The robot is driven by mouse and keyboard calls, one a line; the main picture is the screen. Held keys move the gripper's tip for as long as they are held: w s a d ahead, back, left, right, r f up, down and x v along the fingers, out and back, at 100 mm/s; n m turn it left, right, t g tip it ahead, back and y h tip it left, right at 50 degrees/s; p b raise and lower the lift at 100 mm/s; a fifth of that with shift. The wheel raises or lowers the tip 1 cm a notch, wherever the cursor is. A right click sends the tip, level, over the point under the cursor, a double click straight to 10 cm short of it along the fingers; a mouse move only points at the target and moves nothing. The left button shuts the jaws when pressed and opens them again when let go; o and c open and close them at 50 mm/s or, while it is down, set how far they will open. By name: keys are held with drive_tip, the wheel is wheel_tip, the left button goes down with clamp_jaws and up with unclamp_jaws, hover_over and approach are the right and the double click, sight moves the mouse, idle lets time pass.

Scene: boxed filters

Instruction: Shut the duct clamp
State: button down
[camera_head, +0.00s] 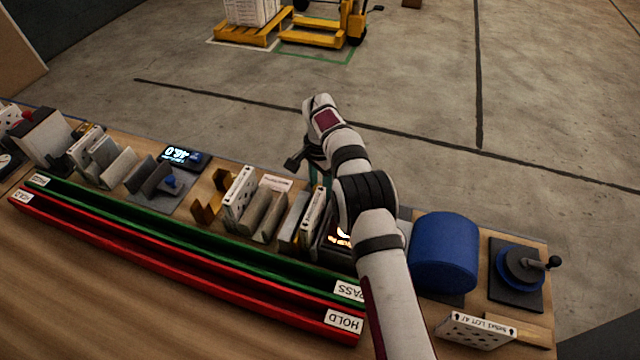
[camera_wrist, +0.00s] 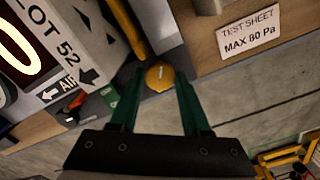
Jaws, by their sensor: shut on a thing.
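My gripper (camera_wrist: 160,80) has its two green fingers closed on either side of a round yellow knob (camera_wrist: 160,75) in the wrist view. A yellow bar (camera_wrist: 126,27) runs from near the knob toward the top; it looks like the duct clamp's lever. The bar lies between a white filter marked LOT 52 (camera_wrist: 75,35) with an AIR arrow and a pale grey block (camera_wrist: 158,20). In the head view, my arm hides the knob and most of the clamp.
A TEST SHEET label reading MAX 80 Pa (camera_wrist: 248,30) lies beside the clamp. Filters and grey holders (camera_head: 268,215) crowd the bench to the left. Green PASS (camera_head: 200,245) and red HOLD (camera_head: 180,270) rails run along the front. A blue drum (camera_head: 444,253) and crank (camera_head: 522,267) stand right.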

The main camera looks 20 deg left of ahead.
drive_tip(key=m, duration=1.1)
drive_tip(key=shift+m, duration=0.4)
idle(0.4)
drive_tip(key=shift+c, duration=1.8)
unclamp_jaws()
